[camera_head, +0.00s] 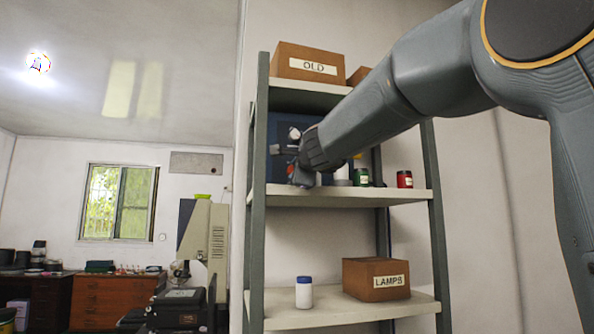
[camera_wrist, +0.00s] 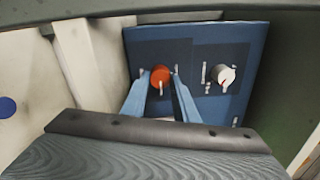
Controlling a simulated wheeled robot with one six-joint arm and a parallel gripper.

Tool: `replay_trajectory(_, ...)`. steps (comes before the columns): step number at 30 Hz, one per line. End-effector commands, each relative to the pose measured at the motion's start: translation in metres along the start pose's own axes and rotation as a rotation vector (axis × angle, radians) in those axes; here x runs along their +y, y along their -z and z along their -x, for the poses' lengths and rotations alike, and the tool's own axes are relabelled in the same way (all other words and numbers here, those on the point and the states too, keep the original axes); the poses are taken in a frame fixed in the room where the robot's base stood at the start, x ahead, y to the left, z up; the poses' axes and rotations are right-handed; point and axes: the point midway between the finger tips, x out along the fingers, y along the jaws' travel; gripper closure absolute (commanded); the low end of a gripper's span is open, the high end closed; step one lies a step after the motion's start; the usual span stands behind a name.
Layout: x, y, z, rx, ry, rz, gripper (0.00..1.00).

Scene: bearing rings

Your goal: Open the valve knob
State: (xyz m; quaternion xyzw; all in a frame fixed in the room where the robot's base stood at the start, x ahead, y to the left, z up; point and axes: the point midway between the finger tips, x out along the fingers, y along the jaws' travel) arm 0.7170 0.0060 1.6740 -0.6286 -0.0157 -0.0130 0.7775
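A blue panel (camera_wrist: 210,40) stands on a shelf and carries two knobs. An orange-red round knob (camera_wrist: 160,76) is on its left part, with a small pale pin below it. A white knob (camera_wrist: 226,76) with a red mark is on its right part, between pale posts. The pictures do not label either as the valve knob. My gripper (camera_wrist: 160,74) is open, with one fingertip at each side of the orange-red knob and a small gap showing on both sides.
The shelf rack (camera_head: 352,197) has grey uprights near the panel. A green jar (camera_head: 361,178) and a red jar (camera_head: 405,179) stand right of my wrist. An OLD box (camera_head: 310,62) is above; a LAMPS box (camera_head: 376,280) and a white bottle (camera_head: 304,293) are below.

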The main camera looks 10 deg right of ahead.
Motion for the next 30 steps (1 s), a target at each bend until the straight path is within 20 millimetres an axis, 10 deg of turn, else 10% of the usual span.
replay_trajectory(14, -0.001, 0.0, 0.003, 0.0, 0.001, 0.0, 0.55)
replay_trajectory(30, -0.001, 0.0, 0.072, 0.0, 0.001, 0.0, 0.55)
